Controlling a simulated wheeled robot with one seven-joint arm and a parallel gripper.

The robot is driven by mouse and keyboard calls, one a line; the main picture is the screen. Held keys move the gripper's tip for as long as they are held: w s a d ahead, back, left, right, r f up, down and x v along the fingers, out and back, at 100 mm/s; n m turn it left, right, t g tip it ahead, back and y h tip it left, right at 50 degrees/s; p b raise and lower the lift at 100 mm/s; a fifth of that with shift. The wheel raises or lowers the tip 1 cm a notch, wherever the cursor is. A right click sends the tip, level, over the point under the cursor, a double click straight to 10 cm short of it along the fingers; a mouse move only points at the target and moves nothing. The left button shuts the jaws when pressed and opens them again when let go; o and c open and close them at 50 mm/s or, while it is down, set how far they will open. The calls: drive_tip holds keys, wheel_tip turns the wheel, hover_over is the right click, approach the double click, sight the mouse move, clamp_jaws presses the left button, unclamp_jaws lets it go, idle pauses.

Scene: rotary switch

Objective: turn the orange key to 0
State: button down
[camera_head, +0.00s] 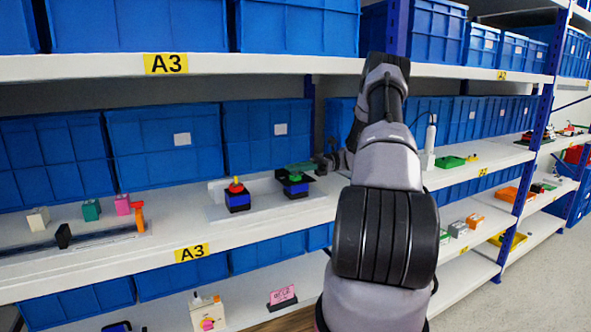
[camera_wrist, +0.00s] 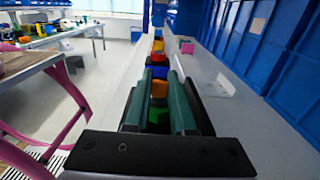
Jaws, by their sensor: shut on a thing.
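The gripper is shut on the orange key. In the head view my gripper (camera_head: 299,167) reaches in from the right at the right-hand switch (camera_head: 296,189), which has a blue and black base. The fingers hide most of its top, and I cannot read its dial marks or a 0.
A second switch (camera_head: 237,198) with a yellow knob and blue base stands left of it on the shelf (camera_head: 240,231). Blue bins (camera_head: 165,143) line the back. An orange upright part (camera_head: 139,216) and small blocks are farther left. The upper shelf (camera_head: 250,63) runs overhead.

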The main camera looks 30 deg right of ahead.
idle(0.4)
drive_tip(key=c, duration=0.8)
unclamp_jaws()
drive_tip(key=shift+o, duration=0.2)
wheel_tip(320, 180, up, 10)
drive_tip(key=shift+f, duration=0.1)
